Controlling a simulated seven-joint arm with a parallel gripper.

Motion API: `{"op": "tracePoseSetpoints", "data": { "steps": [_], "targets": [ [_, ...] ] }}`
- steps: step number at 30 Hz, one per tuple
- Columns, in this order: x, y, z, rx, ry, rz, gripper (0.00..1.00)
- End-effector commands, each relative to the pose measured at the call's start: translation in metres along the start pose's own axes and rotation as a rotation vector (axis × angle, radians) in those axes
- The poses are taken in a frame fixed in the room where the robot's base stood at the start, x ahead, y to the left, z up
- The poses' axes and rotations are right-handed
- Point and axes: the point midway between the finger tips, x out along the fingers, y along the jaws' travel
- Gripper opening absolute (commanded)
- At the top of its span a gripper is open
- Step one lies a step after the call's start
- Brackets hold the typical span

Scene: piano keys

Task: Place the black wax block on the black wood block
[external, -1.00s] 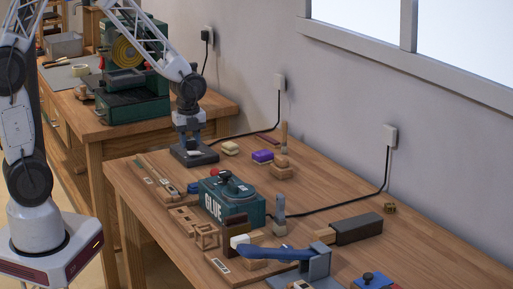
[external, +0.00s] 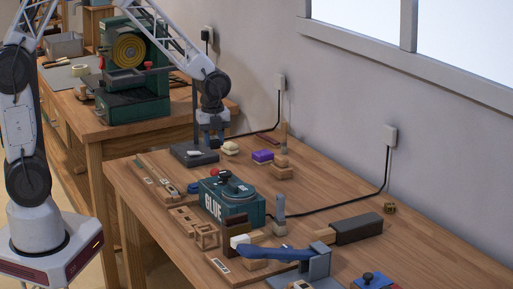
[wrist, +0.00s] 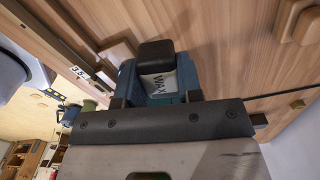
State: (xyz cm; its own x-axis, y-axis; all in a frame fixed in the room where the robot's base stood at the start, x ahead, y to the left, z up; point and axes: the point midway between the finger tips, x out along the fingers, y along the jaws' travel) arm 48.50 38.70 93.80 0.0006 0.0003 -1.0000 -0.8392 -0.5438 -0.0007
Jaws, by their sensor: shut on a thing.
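My gripper (external: 211,131) hangs above the back left of the near workbench, beside the post of a dark stand (external: 194,155). In the wrist view my gripper (wrist: 157,98) is shut on the black wax block (wrist: 157,54), which has a pale label reading WAX. In the external view the held block is too small to make out clearly. It is held above the bench top. I cannot surely pick out the black wood block; a long dark block (external: 358,228) with a pale wooden end lies at the right.
A green GLUE box (external: 232,201) stands mid-bench. The bench's right middle is largely clear.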

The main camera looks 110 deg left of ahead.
Motion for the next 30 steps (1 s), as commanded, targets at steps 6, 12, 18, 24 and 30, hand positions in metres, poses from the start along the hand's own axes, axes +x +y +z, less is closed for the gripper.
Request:
{"op": "tracePoseSetpoints", "data": {
  "steps": [6,12,18,24,30],
  "targets": [
    [-0.007,-0.052,-0.044,0.079,0.0,0.0,0.1],
    [-0.014,-0.095,-0.088,0.148,0.0,0.0,0.1],
    [-0.02,-0.134,-0.139,0.217,0.0,0.0,0.1],
    [-0.024,-0.168,-0.194,0.286,0.0,0.0,0.1],
    [-0.029,-0.196,-0.253,0.355,0.001,0.0,0.1]
  ]
}}
